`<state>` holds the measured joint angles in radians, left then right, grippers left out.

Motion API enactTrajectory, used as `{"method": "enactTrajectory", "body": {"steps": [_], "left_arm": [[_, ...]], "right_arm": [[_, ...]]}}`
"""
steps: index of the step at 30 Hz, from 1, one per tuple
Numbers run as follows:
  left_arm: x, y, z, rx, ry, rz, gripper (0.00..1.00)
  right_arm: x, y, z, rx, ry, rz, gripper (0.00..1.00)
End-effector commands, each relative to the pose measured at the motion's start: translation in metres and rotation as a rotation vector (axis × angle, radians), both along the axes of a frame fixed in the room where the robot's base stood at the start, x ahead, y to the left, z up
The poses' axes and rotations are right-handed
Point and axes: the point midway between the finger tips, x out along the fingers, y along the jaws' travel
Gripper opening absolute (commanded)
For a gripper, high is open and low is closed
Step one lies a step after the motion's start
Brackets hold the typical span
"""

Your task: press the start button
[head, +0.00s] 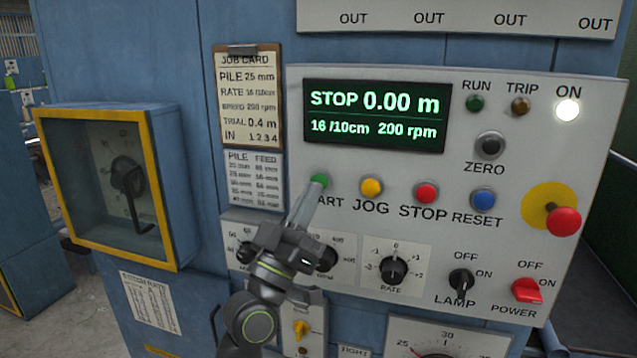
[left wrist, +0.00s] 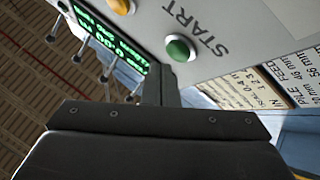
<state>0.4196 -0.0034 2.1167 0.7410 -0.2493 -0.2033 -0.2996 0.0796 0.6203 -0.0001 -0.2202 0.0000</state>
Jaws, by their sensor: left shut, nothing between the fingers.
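The green start button (head: 320,179) sits on the light grey control panel, left of the yellow jog button (head: 371,187). Its START label is partly hidden behind my left gripper (head: 316,187). The gripper is shut and empty, its fingertips just below the button in the head view. In the left wrist view, the start button (left wrist: 180,48) stands out from the panel beside the shut fingers (left wrist: 160,72); I cannot tell whether they touch it. The display (head: 375,115) reads STOP 0.00 m. My right gripper is not in view.
A red stop button (head: 426,192), a blue reset button (head: 483,198) and a red mushroom button (head: 563,220) continue the row. Knobs and switches sit below. A yellow-framed box (head: 110,185) juts out at left. The white ON lamp (head: 567,110) is lit; the RUN lamp (head: 475,103) looks dark.

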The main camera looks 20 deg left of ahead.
Motion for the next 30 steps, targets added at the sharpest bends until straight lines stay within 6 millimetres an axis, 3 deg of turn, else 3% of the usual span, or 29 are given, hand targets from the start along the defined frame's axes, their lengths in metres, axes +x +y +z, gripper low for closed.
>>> {"method": "enactTrajectory", "body": {"steps": [30], "left_arm": [[0.0096,-0.0003,0.0002,0.0,0.0,0.0,0.0]], "right_arm": [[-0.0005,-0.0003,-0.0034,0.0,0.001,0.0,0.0]]}}
